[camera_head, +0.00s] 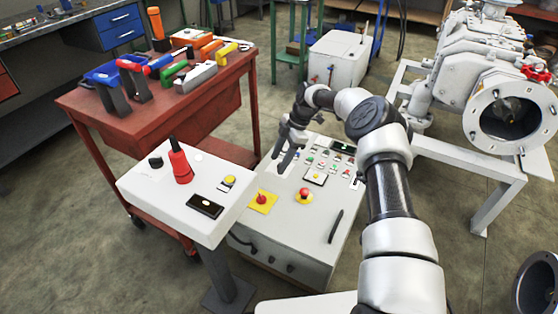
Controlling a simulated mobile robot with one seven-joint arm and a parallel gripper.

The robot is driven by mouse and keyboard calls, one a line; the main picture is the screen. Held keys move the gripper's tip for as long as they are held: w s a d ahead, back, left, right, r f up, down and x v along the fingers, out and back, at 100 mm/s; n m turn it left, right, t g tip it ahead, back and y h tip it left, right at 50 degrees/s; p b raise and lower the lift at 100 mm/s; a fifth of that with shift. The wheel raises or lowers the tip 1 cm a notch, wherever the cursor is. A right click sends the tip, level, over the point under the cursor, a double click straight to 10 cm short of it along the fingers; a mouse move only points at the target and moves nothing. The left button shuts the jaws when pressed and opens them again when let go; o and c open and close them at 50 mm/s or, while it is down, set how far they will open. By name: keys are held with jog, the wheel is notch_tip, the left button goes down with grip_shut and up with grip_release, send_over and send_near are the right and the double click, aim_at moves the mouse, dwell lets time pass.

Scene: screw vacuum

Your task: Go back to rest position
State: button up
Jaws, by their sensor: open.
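My gripper (283,160) is at the end of my white and black arm, near the middle of the head view. It is over the left rear part of a white control box (285,222), with its dark fingers pointing down. It is open, and I see nothing between the fingers. Whether the fingertips touch the panel I cannot tell. The box top carries several small buttons, a red knob on a yellow square (262,200), another red button (304,195) and a black handle (336,226).
A large white pump machine (465,80) on a frame stands at right. Open floor (60,220) lies at left.

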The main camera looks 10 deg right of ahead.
jog(key=s+a+r+m+t+h, duration=0.1)
jog(key=s+r+m+h, duration=0.15)
jog(key=r, duration=0.85)
jog(key=s+a+r+m+t+h, duration=0.1)
jog(key=s+r, duration=0.3)
jog(key=r, duration=0.7)
jog(key=s+d+r+m+t+h, duration=0.25)
jog(key=s+r+m, duration=0.35)
jog(key=s+r, duration=0.55)
jog(key=s+d+r+m+t+y, duration=0.1)
jog(key=s+d+m, duration=0.1)
jog(key=s+m, duration=0.35)
jog(key=s+d+m, duration=0.2)
jog(key=s, duration=0.7)
jog(key=s+d+r+m+t+y, duration=0.1)
jog(key=s+d+m, duration=0.15)
jog(key=s, duration=0.55)
notch_tip(320, 180, up, 24)
jog(key=a+p, duration=0.1)
jog(key=p, duration=2.3)
jog(key=shift+r+m+p, duration=0.25)
jog(key=shift+m+p, duration=0.1)
jog(key=shift+m, duration=0.1)
